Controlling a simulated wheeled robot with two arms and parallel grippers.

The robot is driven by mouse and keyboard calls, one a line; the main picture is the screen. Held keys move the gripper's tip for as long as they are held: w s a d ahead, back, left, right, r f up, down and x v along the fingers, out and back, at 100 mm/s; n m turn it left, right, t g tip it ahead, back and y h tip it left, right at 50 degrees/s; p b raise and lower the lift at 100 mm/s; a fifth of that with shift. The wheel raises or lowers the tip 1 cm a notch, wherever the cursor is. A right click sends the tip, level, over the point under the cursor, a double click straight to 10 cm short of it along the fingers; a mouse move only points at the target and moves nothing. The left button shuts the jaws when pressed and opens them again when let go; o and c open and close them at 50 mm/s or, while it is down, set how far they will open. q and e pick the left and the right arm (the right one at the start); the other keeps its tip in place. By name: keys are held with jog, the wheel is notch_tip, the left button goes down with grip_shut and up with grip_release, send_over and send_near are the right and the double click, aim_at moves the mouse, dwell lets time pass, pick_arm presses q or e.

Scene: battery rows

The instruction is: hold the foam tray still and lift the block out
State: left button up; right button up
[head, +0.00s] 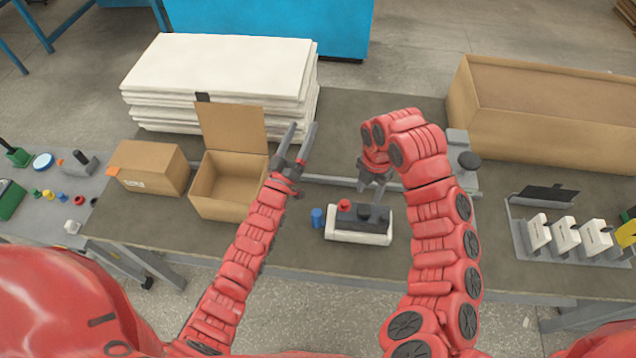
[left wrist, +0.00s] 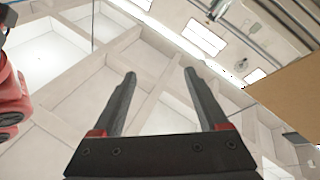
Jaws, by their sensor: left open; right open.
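The white foam tray (head: 358,238) lies on the dark bench top near the front edge. A dark block (head: 362,217) sits in it, with a red round part (head: 344,204) at its left end. My right gripper (head: 371,196) is open and points down just behind and above the block; I cannot tell whether it touches it. My left gripper (head: 303,126) is open and empty, raised, left of and behind the tray. In the left wrist view its two fingers (left wrist: 160,74) are spread apart, with only the ceiling between them.
A blue cylinder (head: 317,217) stands just left of the tray. An open cardboard box (head: 204,207) and a closed one (head: 148,168) are to the left. White sheets (head: 215,70) are stacked behind. A long box (head: 545,110) and a rack (head: 572,257) of white pieces are right.

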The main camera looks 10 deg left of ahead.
pick_arm(q)
jog(key=w+d+f+n+g+y, duration=0.1)
jog(key=w+d+f+n+g, duration=0.2)
jog(key=w+f+g, duration=0.35)
jog(key=n+g+y, duration=0.5)
jog(key=n+g, duration=0.5)
jog(key=g, duration=0.5)
send_over(317, 212)
notch_tip(317, 212, down, 3)
notch_tip(317, 212, down, 17)
jog(key=shift+f, duration=0.15)
grip_shut()
